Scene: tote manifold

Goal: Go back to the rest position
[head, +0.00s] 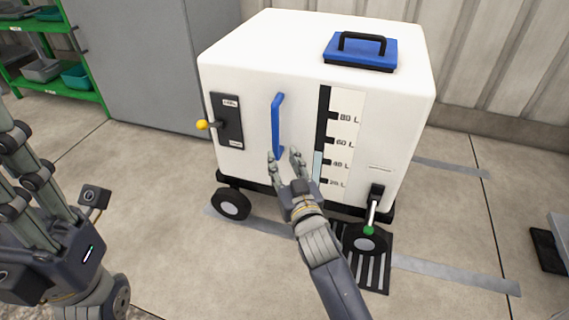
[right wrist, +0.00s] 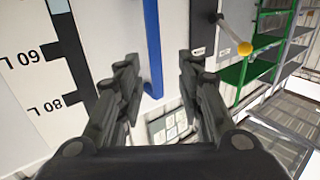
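My right gripper (head: 283,156) is in front of the white wheeled tote (head: 246,67), near the lower end of its upright blue handle (head: 278,122). In the right wrist view its two fingers (right wrist: 160,65) are spread, with nothing gripped. The blue handle (right wrist: 153,45) shows beyond and between the fingers, and no finger is closed on it. My left gripper (head: 12,165) is at the left edge of the head view, away from the tote. Its fingertips are partly cut off, so its opening is unclear.
A black floor grate (head: 375,277) lies below. Green shelves (head: 85,75) stand at the left. The floor between my arms is clear.

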